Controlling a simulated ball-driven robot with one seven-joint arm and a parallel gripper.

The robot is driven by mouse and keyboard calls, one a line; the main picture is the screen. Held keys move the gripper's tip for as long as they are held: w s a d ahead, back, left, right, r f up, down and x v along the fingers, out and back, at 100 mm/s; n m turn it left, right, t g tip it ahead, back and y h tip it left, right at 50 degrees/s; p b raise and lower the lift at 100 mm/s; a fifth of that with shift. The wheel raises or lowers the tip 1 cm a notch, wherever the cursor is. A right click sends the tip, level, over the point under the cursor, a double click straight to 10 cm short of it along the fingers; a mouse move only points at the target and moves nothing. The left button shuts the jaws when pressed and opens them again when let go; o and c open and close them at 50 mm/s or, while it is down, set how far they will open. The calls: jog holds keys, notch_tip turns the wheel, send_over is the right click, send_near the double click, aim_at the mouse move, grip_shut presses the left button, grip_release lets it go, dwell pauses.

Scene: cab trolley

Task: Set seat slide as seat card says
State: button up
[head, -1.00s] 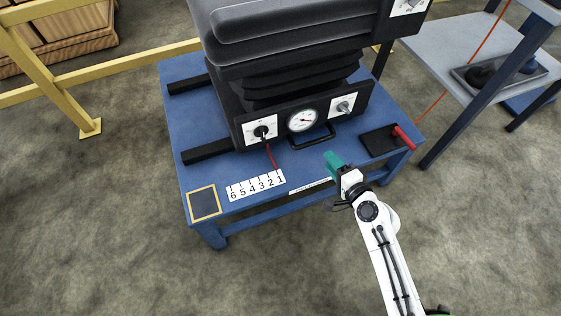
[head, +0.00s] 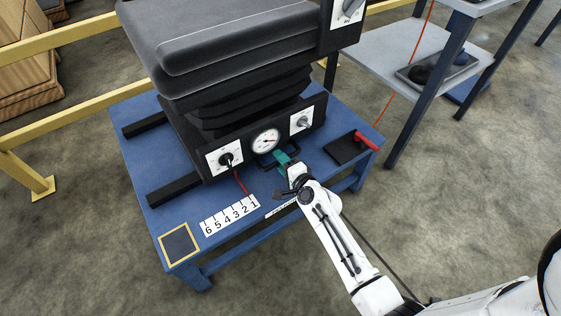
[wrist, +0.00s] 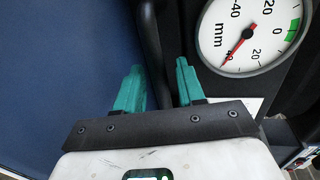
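The dark seat (head: 235,50) stands on a blue table (head: 150,215). A black handle bar (head: 268,162) sticks out below its front panel, also seen in the wrist view (wrist: 148,35). A red pointer (head: 241,182) reaches from the seat toward the number scale (head: 229,214), near the 1 end. The round mm dial (head: 265,141) shows larger in the wrist view (wrist: 252,35), its red needle near the 40 mark at lower left. My gripper (head: 285,160) is at the handle. Its teal fingers (wrist: 158,88) are apart with the bar between them; contact cannot be told. I cannot make out a readable seat card.
A black pad with a red handle (head: 367,142) lies at the table's right. A yellow-edged dark square (head: 180,244) is at the front left corner. A white label strip (head: 281,209) is partly hidden by my arm. A grey shelf (head: 380,50) stands at right.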

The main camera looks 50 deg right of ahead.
jog(key=shift+w, duration=0.15)
jog(key=shift+c, duration=0.2)
grip_shut()
dwell(0.3)
